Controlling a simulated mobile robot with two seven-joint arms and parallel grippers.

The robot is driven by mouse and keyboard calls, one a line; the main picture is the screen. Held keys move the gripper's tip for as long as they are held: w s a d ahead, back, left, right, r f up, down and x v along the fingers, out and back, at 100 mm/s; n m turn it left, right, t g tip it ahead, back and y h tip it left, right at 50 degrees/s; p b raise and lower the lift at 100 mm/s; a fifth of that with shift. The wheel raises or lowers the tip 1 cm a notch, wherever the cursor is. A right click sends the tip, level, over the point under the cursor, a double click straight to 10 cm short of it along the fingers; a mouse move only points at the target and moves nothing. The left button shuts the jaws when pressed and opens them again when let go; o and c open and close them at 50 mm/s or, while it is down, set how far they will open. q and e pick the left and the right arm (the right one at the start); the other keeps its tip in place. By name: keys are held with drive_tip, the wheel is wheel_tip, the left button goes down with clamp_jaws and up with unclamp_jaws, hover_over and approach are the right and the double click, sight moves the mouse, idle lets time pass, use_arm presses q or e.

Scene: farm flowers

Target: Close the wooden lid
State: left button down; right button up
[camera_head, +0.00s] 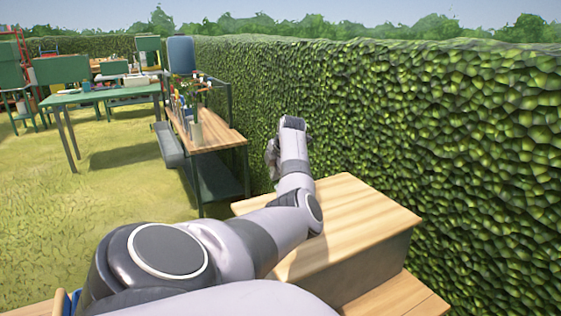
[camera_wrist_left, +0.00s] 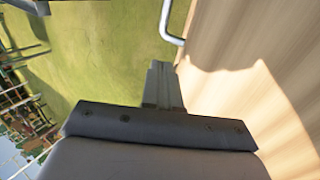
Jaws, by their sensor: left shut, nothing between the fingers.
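The wooden lid (camera_head: 365,215) is a pale, wood-grained panel that looks level on top of a grey-sided box at the right of the head view. My left arm crosses its left part and hides some of it. My left gripper (camera_head: 271,157) is beyond the lid's far edge, beside the hedge, and only partly visible there. In the left wrist view its fingers (camera_wrist_left: 163,82) are shut and empty, apart from a pale wooden surface (camera_wrist_left: 235,45) on the right. A metal handle (camera_wrist_left: 170,25) sticks out from that surface's edge. My right gripper is not in view.
A tall hedge (camera_head: 420,120) runs close along the right. A wooden bench (camera_head: 208,130) with small items stands ahead, and a green table (camera_head: 100,96) is farther left. A lower wooden surface (camera_head: 400,300) lies at the bottom right. Open grass (camera_head: 110,210) is on the left.

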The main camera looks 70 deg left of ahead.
use_arm(q)
drive_tip(key=shift+a+f+b, duration=0.2)
drive_tip(key=shift+f+b, duration=0.3)
drive_tip(key=shift+f, duration=0.8)
drive_tip(key=shift+a+f+b, duration=0.2)
drive_tip(key=shift+f+b, duration=0.25)
drive_tip(key=shift+f, duration=0.85)
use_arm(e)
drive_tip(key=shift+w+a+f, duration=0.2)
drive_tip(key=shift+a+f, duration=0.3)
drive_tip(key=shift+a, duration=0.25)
use_arm(q)
drive_tip(key=shift+r, duration=0.15)
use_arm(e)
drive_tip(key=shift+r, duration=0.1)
